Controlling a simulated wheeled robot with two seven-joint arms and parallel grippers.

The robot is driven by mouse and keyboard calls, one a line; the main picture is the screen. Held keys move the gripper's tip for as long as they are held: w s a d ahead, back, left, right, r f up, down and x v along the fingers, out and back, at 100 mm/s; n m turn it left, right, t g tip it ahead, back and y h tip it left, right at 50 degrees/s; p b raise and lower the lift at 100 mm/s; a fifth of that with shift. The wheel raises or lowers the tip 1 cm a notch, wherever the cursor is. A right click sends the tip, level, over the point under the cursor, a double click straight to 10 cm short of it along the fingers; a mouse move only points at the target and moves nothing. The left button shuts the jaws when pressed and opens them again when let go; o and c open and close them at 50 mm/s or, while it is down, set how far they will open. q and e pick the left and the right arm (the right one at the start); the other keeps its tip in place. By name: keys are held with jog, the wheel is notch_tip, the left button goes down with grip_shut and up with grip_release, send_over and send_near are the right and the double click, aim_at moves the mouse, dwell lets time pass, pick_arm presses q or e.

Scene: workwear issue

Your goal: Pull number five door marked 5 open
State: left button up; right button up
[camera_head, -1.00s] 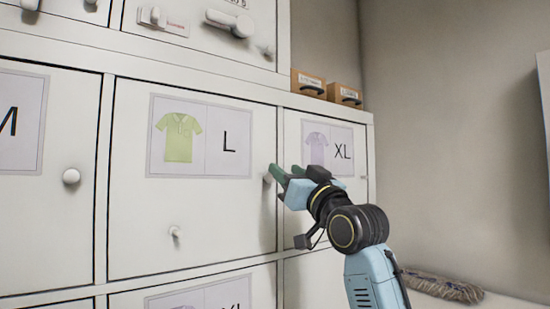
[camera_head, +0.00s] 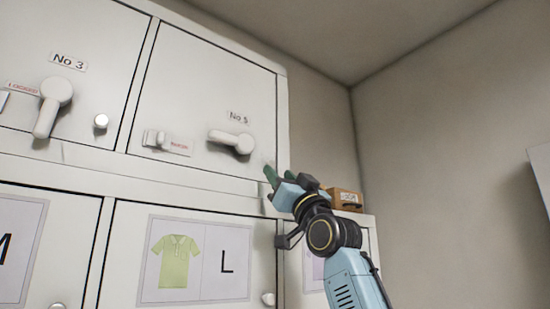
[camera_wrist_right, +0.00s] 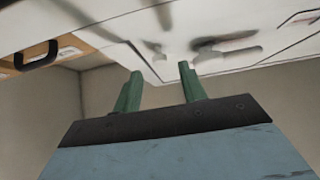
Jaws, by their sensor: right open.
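The number five door (camera_head: 205,85) is the upper right door of the white cabinet. It looks shut and carries a "No 5" label (camera_head: 238,118). A white lever handle (camera_head: 232,141) lies about level below the label, and a small latch with a tag (camera_head: 165,143) sits to its left. My right gripper (camera_head: 272,178) is just below and right of the door's lower right corner, open and apart from the handle. In the right wrist view, its green fingers (camera_wrist_right: 160,90) are spread with nothing between them. My left gripper is not in view.
The No 3 door (camera_head: 75,60) is on the left with its handle (camera_head: 52,105) hanging down and a "LOCKED" tag. Below are shirt-labelled doors, one marked L (camera_head: 120,240). A brown box (camera_head: 345,198) sits on the lower ledge at right. Free room lies right of the cabinet.

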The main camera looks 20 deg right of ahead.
aim_at(272, 166)
jog(key=shift+p+x, duration=0.85)
jog(key=shift+x, duration=1)
grip_shut()
